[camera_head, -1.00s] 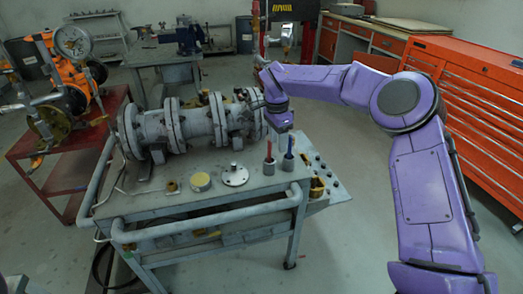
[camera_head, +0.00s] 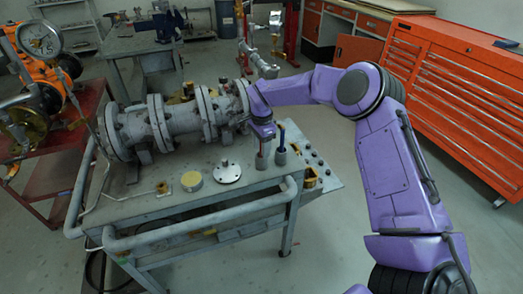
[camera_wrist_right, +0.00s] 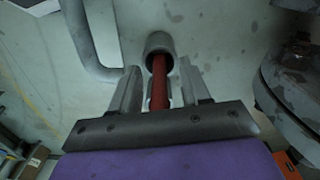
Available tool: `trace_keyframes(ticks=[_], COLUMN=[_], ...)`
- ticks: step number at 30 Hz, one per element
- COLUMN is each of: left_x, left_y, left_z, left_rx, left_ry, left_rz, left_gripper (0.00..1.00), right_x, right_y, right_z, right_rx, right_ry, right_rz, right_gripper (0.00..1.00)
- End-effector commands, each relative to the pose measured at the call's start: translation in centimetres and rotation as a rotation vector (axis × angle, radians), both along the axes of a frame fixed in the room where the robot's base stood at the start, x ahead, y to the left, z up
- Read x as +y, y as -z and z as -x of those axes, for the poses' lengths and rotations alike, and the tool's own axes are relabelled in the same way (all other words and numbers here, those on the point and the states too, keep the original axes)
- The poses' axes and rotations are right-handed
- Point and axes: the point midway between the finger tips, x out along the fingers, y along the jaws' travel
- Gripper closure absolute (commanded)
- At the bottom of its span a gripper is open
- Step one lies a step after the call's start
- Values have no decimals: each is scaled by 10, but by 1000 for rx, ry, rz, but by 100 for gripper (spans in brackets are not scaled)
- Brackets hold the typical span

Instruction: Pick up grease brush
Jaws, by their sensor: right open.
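A red handle (camera_wrist_right: 159,82) stands in a small grey cup (camera_wrist_right: 158,44) in the right wrist view; which handle is the grease brush I cannot tell. My right gripper (camera_wrist_right: 159,72) is open, with one finger on each side of the red handle. In the head view my right gripper (camera_head: 263,138) is over the red handle's cup (camera_head: 262,161) and hides much of the handle. My left gripper is not in view.
An orange tool cabinet (camera_head: 455,95) stands at the right. Open floor lies between cart and cabinet.

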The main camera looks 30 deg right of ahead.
Motion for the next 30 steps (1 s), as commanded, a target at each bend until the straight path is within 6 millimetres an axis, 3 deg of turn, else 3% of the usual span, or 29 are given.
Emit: trace_keyframes(ticks=[7, 11, 22, 30], left_x=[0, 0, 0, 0], left_y=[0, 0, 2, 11], left_z=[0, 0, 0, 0], left_rx=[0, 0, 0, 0], left_ry=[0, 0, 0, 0], left_rz=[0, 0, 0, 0], left_gripper=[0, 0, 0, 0], right_x=[0, 0, 0, 0], right_y=[3, 3, -3, -64], right_z=[0, 0, -1, -1], right_rx=[-1, -1, -3, -6], right_ry=[0, 0, 1, 0], right_rz=[0, 0, 0, -1], right_gripper=[57, 99, 100, 100])
